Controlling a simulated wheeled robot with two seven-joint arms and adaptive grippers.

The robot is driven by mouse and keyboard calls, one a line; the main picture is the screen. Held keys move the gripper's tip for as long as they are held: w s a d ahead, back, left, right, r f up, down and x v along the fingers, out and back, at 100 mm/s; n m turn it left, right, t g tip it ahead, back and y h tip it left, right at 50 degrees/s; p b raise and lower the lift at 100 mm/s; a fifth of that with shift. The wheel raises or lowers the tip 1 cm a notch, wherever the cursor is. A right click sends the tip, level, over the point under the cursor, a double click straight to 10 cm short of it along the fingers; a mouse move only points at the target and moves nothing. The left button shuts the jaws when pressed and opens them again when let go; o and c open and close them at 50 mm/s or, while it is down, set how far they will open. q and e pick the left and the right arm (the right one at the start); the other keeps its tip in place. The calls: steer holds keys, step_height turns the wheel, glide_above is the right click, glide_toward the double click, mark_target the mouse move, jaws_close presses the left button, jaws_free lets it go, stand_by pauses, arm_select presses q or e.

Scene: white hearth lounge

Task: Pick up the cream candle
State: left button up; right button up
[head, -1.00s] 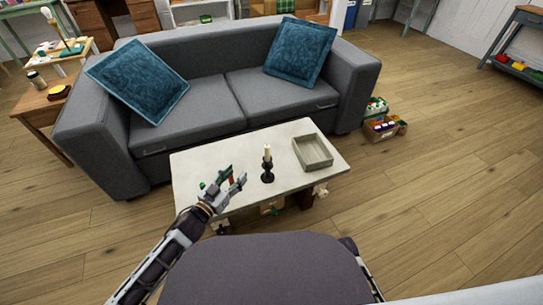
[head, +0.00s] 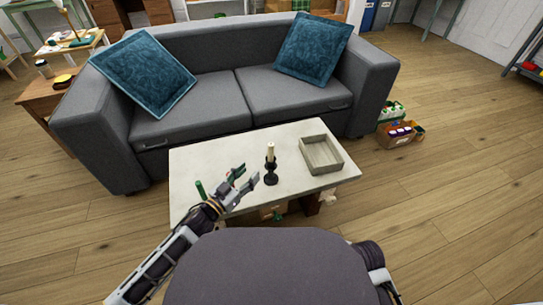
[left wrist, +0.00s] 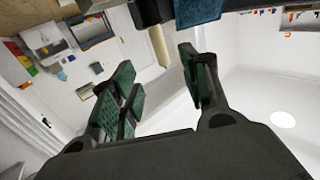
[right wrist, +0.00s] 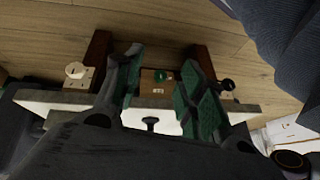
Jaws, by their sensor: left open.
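The cream candle (head: 270,151) stands upright in a black candlestick (head: 271,174) on the pale coffee table (head: 215,158). My left gripper (head: 247,175) is open and empty, just left of the candlestick and apart from it. In the left wrist view the cream candle (left wrist: 158,46) shows beyond the gap between the open fingers. My right gripper (right wrist: 160,85) is open and empty in the right wrist view, with the table's edge around it; it is hidden in the head view.
A shallow grey tray (head: 337,167) lies right of the candlestick. The grey sofa (head: 205,105) is close behind the table. Boxes (head: 395,135) sit on the floor at right.

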mark_target(269, 153)
arm_select(q)
steer(key=shift+w, duration=0.1)
steer(key=b+x, duration=0.2)
steer(key=x, duration=0.5)
steer(key=shift+w+d, duration=0.35)
steer(key=shift+w, duration=0.05)
steer(key=shift+w+d, duration=0.15)
arm_select(e)
steer(key=shift+t+y, duration=0.4)
steer(key=f, duration=0.2)
steer(key=a+f, duration=0.1)
steer(key=f, duration=0.2)
steer(key=shift+s+a, duration=0.1)
steer(key=shift+w+r, duration=0.15)
steer(key=shift+w, duration=0.05)
